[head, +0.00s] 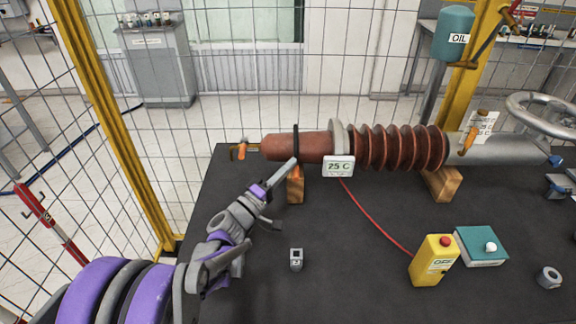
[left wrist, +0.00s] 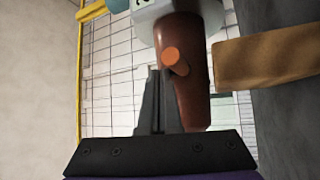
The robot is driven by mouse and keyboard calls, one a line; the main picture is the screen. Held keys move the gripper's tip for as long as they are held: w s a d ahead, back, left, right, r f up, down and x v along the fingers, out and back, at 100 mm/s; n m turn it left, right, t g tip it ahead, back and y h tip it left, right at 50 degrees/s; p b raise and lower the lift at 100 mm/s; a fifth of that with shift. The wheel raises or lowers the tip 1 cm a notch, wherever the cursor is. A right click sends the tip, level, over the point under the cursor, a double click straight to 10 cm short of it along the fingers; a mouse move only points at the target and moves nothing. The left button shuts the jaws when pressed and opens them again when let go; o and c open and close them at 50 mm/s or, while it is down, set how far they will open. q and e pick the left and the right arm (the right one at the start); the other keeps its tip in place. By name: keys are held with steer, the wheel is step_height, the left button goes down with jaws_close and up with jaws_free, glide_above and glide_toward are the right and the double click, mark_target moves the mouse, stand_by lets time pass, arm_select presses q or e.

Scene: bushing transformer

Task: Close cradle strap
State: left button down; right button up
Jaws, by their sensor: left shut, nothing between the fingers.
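The brown bushing (head: 275,147) lies across the table on wooden cradles, its ribbed part to the right. A thin black strap (head: 296,140) stands upright at its smooth left part, above the left cradle block (head: 295,188). I cannot tell whether the strap's end is fastened. My left gripper (head: 292,163) is shut and empty, its tips by the front of the bushing near the strap and block. In the left wrist view the shut fingers (left wrist: 159,74) point toward the brown bushing (left wrist: 192,95), beside an orange round-ended peg (left wrist: 175,61). A wooden block (left wrist: 270,57) shows at right. My right gripper is out of view.
A teal box (head: 482,250), a small grey block (head: 296,259) and a nut (head: 549,277) lie on the dark table (head: 345,285). The front middle is mostly clear.

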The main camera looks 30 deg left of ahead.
arm_select(q)
steer(key=shift+r, duration=0.1)
stand_by(0.3)
steer(key=shift+a+r+p, duration=0.1)
steer(key=shift+r+p, duration=0.25)
steer(key=shift+r, duration=0.05)
steer(key=s+a+f, duration=0.3)
steer(key=a+f, duration=0.1)
steer(key=a, duration=0.2)
steer(key=shift+a+f, duration=0.15)
steer(key=shift+f, duration=0.2)
